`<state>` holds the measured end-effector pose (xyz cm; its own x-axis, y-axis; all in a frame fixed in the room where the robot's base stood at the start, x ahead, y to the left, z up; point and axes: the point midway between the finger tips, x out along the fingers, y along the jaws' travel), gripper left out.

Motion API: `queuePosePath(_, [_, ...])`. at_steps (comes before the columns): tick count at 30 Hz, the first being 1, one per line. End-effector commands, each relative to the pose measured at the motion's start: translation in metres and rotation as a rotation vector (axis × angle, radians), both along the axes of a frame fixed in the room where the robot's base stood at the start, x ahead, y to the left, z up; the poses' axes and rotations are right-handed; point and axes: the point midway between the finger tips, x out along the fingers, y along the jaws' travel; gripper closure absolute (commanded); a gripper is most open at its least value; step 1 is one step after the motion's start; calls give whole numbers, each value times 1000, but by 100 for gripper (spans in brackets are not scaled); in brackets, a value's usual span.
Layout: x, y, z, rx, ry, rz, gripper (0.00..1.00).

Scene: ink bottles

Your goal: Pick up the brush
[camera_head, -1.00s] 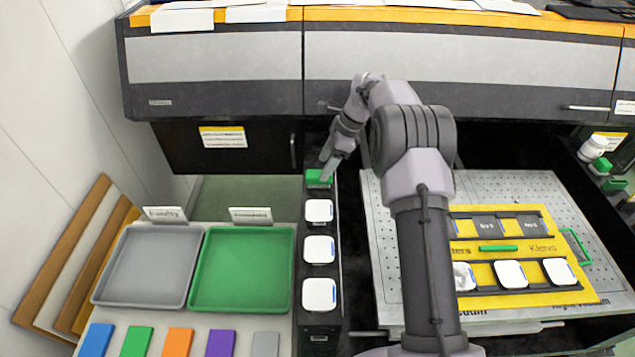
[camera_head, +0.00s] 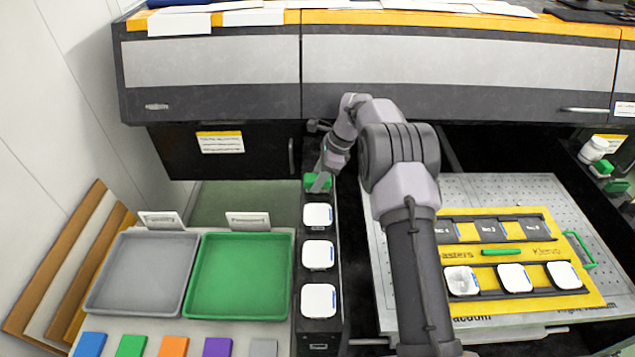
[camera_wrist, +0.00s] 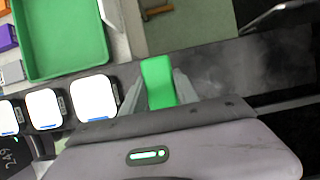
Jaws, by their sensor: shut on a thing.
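The green brush (camera_head: 313,181) is at the far end of the dark narrow rack, beyond the white square bottles. In the wrist view the brush (camera_wrist: 158,80) shows as a green block between my two grey fingers. My gripper (camera_head: 321,184) is shut on the brush, with one finger on each side of it. In the head view my fingers partly cover the brush. I cannot tell whether its underside still touches the rack.
Several white square bottles (camera_head: 318,254) stand along the rack (camera_head: 318,335). A green tray (camera_head: 240,317) and a grey tray (camera_head: 140,315) are at left. A yellow holder (camera_head: 600,300) lies on the perforated plate (camera_head: 390,300) at right. A dark cabinet (camera_head: 210,90) stands behind.

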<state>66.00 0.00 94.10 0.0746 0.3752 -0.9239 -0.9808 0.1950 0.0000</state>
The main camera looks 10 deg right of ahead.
Motion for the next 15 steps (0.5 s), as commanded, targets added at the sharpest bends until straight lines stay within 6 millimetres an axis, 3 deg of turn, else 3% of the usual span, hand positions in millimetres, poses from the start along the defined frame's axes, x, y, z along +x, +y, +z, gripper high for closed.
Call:
queuePosePath(7, [0, 0, 8, 0, 0, 0, 100])
queuePosePath(13, [0, 0, 43, 1, -2, -1, 100])
queuePosePath(15, [-14, -4, 39, 0, 2, -1, 100])
